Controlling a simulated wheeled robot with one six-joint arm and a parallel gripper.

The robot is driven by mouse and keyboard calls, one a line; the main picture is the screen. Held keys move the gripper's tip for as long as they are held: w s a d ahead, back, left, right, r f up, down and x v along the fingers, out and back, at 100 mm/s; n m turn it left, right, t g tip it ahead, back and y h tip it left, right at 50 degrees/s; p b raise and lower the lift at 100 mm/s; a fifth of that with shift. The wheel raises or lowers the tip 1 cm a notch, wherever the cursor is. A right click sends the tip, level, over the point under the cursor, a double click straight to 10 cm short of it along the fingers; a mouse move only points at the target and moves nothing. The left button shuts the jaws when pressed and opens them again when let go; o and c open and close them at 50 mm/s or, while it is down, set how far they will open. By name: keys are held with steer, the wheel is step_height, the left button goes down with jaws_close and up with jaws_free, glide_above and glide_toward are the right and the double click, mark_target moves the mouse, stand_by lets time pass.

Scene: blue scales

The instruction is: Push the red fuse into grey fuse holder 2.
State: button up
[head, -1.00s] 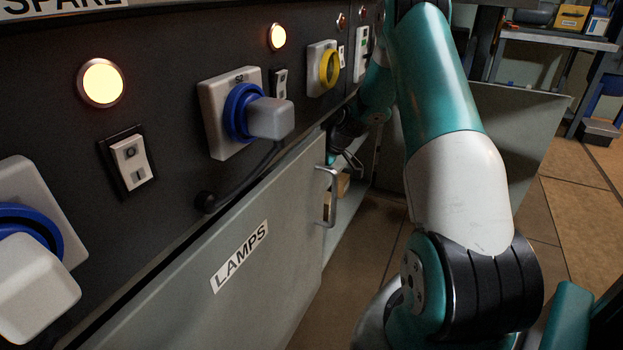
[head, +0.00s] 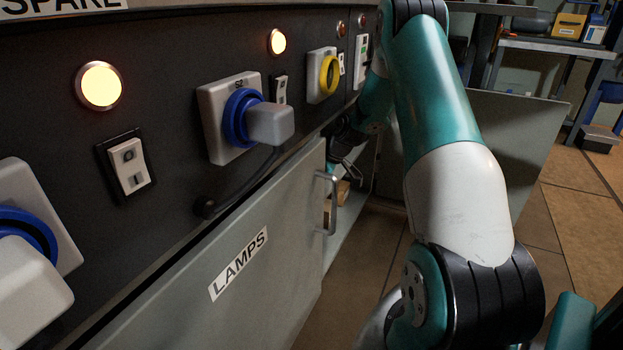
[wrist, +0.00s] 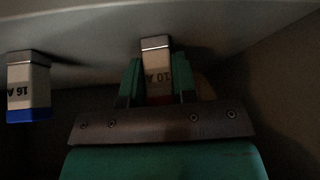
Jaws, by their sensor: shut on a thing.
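No holder number is readable, so grey fuse holder 2 cannot be made out. In the head view my gripper (head: 345,166) is partly hidden at the opening beside the LAMPS door (head: 190,318).
A blue-ended fuse (wrist: 28,88) marked "16 A" is at the left in the wrist view. The door handle (head: 333,203) stands close to my gripper.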

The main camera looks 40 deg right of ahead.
steer(key=shift+r, duration=0.1)
steer(key=shift+r+p, duration=0.4)
steer(key=shift+p, duration=0.45)
steer(key=s+d+p, duration=0.3)
steer(key=s+d, duration=0.1)
steer(key=s, duration=0.3)
steer(key=s+d+p, duration=0.3)
steer(key=s+d, duration=0.2)
steer(key=s, duration=0.3)
steer(key=shift+s+f, duration=0.2)
steer(key=shift+s, duration=0.1)
steer(key=shift+r, duration=0.1)
